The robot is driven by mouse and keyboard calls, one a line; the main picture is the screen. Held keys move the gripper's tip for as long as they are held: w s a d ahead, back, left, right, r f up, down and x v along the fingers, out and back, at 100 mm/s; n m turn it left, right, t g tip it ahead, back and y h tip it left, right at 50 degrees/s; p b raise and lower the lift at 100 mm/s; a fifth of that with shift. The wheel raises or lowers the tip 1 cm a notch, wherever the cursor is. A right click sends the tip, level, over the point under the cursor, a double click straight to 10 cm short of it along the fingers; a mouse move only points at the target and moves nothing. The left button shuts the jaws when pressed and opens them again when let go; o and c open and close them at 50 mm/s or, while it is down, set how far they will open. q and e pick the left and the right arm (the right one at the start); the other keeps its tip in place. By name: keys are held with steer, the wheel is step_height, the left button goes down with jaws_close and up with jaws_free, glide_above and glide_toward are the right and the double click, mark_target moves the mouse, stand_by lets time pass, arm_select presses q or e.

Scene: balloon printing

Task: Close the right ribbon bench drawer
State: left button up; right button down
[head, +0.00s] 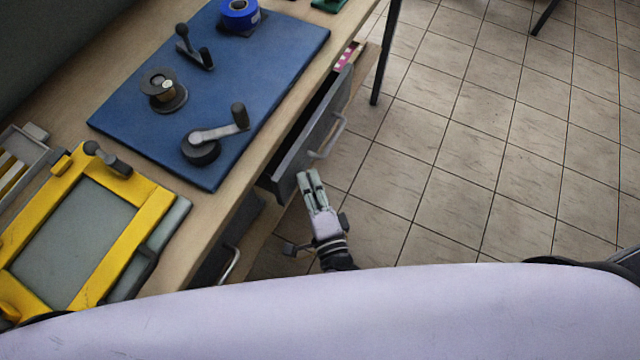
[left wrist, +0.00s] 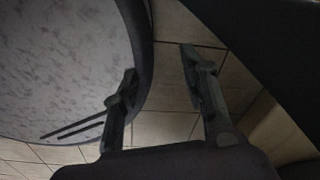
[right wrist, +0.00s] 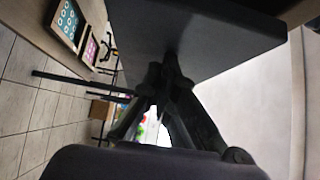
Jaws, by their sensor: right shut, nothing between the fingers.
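The open bench drawer (head: 312,128) sticks out from under the wooden table edge, its grey front bearing a light bar handle (head: 330,138). Pink items lie at its far end. My right gripper (head: 309,178) is shut and empty, with its fingertips at the near end of the drawer front. In the right wrist view the dark drawer panel (right wrist: 200,38) fills the top centre, and the closed fingers (right wrist: 165,75) reach its lower face. I cannot tell whether they touch it. My left gripper (left wrist: 160,65) is open and empty in the left wrist view, and is out of the head view.
A blue mat (head: 270,50) with crank parts, a spool (head: 162,88) and blue tape (head: 239,13) lies on the bench, beside a yellow frame (head: 150,205). Another drawer handle (head: 231,264) shows lower left. A dark table leg (head: 385,55) stands beyond the drawer. Tiled floor is clear to the right.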

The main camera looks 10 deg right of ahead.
mark_target(295, 177)
steer(key=w+a, duration=0.2)
steer(key=a, duration=0.1)
steer(key=shift+w+a, duration=0.2)
steer(key=shift+a, duration=0.05)
steer(key=shift+w+a, duration=0.15)
steer(key=shift+a, duration=0.1)
arm_select(q)
steer(key=shift+s+d+f, duration=0.15)
steer(key=shift+d, duration=0.25)
steer(key=shift+s+d+f, duration=0.1)
steer(key=shift+d, duration=0.25)
steer(key=shift+a, duration=0.3)
